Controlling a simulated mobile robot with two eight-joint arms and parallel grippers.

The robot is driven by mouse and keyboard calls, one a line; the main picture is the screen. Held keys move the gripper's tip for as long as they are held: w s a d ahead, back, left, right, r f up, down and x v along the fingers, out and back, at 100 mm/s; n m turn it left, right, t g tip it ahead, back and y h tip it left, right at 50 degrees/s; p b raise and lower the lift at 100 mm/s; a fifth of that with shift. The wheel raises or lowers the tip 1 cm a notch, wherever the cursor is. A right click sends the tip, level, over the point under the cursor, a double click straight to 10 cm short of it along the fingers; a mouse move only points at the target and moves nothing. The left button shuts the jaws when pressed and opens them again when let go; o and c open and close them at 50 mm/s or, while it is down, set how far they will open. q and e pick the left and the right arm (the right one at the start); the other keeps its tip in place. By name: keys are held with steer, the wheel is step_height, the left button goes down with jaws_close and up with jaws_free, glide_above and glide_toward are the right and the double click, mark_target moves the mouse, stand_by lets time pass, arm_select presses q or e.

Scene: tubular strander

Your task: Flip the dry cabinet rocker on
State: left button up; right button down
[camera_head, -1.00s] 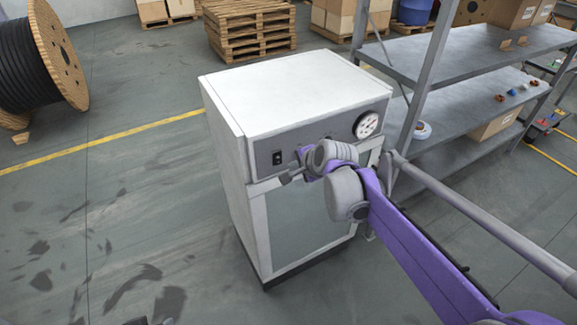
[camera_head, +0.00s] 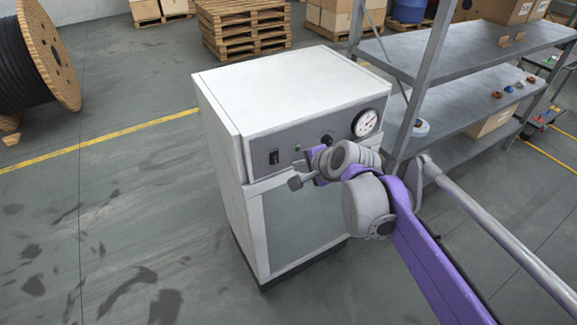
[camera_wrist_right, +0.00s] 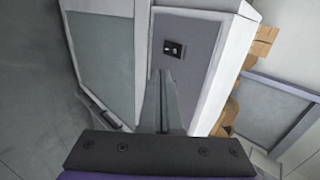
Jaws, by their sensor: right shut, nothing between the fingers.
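The white dry cabinet (camera_head: 290,85) stands on the floor in the middle of the head view. Its grey front panel carries a black rocker (camera_head: 274,157) at the left, a small green light, a dark knob (camera_head: 326,139) and a round gauge (camera_head: 366,123). The rocker also shows in the right wrist view (camera_wrist_right: 174,48), just beyond the fingertips. My right gripper (camera_head: 295,182) is shut and empty, in front of the panel, below and right of the rocker in the head view. Its fingers show in the right wrist view (camera_wrist_right: 165,80). My left gripper is not in view.
A grey metal shelf (camera_head: 455,105) with small parts and a box stands close to the cabinet's right. A cable reel (camera_head: 45,60) and pallets (camera_head: 243,30) are behind. The floor left of the cabinet is clear.

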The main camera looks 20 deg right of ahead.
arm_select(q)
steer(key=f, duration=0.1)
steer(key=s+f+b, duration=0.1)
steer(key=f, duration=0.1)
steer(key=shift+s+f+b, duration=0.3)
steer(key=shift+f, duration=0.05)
arm_select(e)
steer(key=shift+s+d+f+t, duration=0.1)
steer(key=shift+s+f+t, duration=0.2)
steer(key=shift+f, duration=0.15)
steer(key=shift+s+d+f+t, duration=0.1)
steer(key=shift+s+f+t, duration=0.15)
steer(key=shift+f, duration=0.2)
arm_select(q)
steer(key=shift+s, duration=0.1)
arm_select(e)
steer(key=shift+w, duration=0.1)
glide_toward(276, 162)
step_height(276, 162, down, 3)
steer(key=w, duration=0.5)
steer(key=shift+a+f, duration=0.4)
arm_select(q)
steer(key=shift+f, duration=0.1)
